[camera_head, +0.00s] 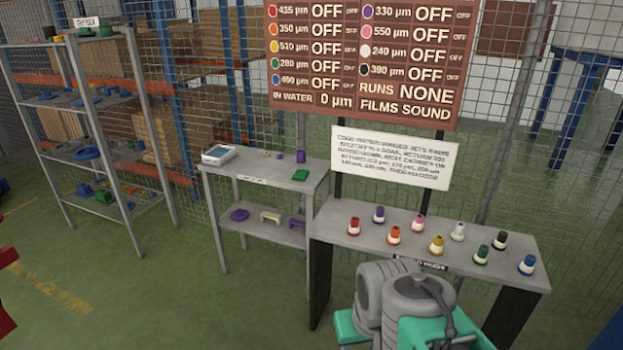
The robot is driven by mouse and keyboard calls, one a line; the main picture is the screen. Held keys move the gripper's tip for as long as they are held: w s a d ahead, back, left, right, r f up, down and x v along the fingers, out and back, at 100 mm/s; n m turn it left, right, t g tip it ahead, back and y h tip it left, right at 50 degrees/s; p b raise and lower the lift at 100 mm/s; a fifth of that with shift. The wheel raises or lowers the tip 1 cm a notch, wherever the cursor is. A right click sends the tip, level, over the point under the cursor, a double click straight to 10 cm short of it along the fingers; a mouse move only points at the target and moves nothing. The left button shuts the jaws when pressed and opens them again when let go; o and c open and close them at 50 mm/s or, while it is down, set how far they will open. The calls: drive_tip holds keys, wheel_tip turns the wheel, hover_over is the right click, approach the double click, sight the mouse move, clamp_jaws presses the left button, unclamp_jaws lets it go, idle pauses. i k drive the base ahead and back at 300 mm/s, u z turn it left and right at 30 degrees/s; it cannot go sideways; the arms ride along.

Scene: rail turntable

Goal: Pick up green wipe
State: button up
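A small flat green piece (300,175), which looks like the green wipe, lies on the top of the grey middle table (262,172), near its right front edge. Grey and teal parts of my own body show at the bottom right, in front of the right-hand bench. No gripper fingers can be made out in this view.
Several coloured bottles, such as a red one (354,226), stand on the right bench (330,222). A loaded shelf rack (150,125) stands left. Green floor (130,280) is clear in front.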

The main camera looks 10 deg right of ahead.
sight(300, 174)
drive_tip(key=u, duration=0.15)
drive_tip(key=i, duration=0.4)
drive_tip(key=u, duration=0.25)
